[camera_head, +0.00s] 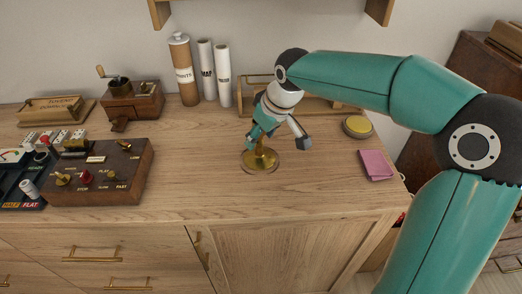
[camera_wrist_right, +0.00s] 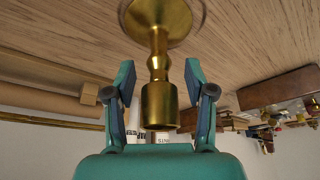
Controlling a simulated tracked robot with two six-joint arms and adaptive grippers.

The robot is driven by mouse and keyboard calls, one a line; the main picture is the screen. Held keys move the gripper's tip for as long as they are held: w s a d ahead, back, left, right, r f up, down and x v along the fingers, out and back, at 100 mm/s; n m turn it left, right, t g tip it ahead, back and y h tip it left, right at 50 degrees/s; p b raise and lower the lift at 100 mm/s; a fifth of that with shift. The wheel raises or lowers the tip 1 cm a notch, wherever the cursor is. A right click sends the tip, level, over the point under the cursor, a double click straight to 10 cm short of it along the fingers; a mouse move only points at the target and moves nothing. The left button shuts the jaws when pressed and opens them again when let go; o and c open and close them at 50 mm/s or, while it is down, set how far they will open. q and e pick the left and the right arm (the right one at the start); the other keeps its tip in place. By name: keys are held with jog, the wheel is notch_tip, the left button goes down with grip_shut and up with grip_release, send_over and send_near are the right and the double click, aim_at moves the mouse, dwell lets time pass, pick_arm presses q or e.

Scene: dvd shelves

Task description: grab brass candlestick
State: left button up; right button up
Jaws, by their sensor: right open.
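The brass candlestick (camera_head: 261,159) stands on the wooden cabinet top, with its round base showing and most of its stem hidden by my right gripper in the head view. In the right wrist view the candlestick (camera_wrist_right: 158,90) appears upside down, its stem and cup lying between the two fingers. My right gripper (camera_head: 277,136) is open, with one finger on each side of the candlestick. In the right wrist view a gap shows between each fingertip and the brass (camera_wrist_right: 160,72). My left gripper is not in view.
A brass-railed wooden rack (camera_head: 325,104) stands behind the gripper. Paper tubes (camera_head: 223,77) and a labelled cylinder (camera_head: 184,72) stand behind left. A yellow-topped round tin (camera_head: 357,126) and pink pad (camera_head: 376,165) lie right. A control box (camera_head: 100,172) is left; the front middle is clear.

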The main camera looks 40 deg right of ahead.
jog(key=shift+w+f, duration=0.25)
jog(key=shift+f, duration=0.4)
grip_shut()
jog(key=shift+r, duration=0.1)
